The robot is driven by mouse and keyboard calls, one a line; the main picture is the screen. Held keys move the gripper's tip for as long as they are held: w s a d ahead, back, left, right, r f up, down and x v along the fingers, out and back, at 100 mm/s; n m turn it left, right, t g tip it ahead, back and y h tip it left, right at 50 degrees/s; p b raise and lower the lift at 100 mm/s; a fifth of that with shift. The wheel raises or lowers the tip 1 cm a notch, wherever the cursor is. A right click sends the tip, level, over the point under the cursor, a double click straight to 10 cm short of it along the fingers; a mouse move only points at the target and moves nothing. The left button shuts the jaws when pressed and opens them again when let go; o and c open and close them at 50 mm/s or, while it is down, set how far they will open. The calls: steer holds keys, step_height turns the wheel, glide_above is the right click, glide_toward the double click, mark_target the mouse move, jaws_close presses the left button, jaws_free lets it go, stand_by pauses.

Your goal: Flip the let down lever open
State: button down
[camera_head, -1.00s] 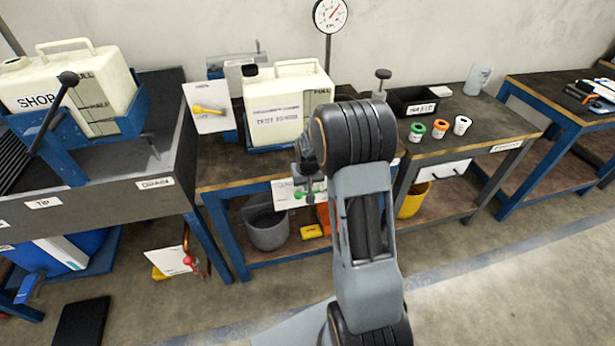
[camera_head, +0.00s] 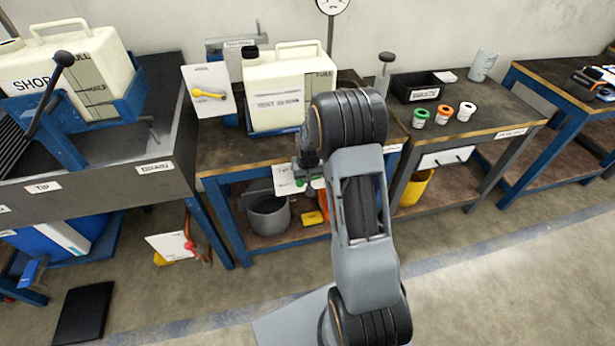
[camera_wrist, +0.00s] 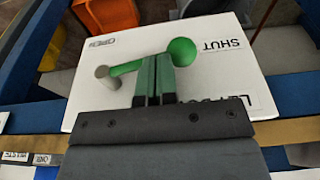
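The let down lever (camera_wrist: 127,67) is green with a round green knob (camera_wrist: 182,52) and a grey pivot at its left. It is mounted on a white plate (camera_wrist: 212,77) lettered SHUT, OPEN and LET DOWN, seen upside down in the wrist view. The lever points from its pivot to the right, the knob near the SHUT side. My gripper (camera_wrist: 157,60) has its two fingers together, with only a thin gap. Their tips overlap the lever arm beside the knob; I cannot tell whether they touch it. In the head view my arm partly covers the white plate (camera_head: 286,182).
A blue-legged bench (camera_head: 225,165) carries a white jug (camera_head: 290,90) and a yellow lever on a white plate (camera_head: 207,93). A grey bucket (camera_head: 268,217) stands on its lower shelf. A steel drain bench (camera_head: 110,190) stands left.

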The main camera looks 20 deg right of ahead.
steer(key=shift+a+f, duration=0.15)
steer(key=shift+f, duration=0.6)
steer(key=a+r+p, duration=0.1)
steer(key=a+r, duration=0.2)
steer(key=r, duration=0.3)
steer(key=s+a+r+p, duration=0.1)
steer(key=a+r, duration=0.2)
steer(key=r, duration=0.3)
steer(key=shift+s+a+r, duration=0.15)
steer(key=shift+s+r, duration=0.1)
steer(key=shift+r, duration=0.1)
steer(key=s+a+r+n, duration=0.1)
steer(key=s+r, duration=0.3)
steer(key=s, duration=0.6)
steer(key=s+a+r+n, duration=0.1)
steer(key=s+a+r, duration=0.2)
steer(key=s, duration=0.7)
step_height(320, 180, up, 2)
steer(key=shift+s+r+t, duration=0.2)
steer(key=shift+r+t, duration=0.05)
steer(key=shift+t, duration=0.15)
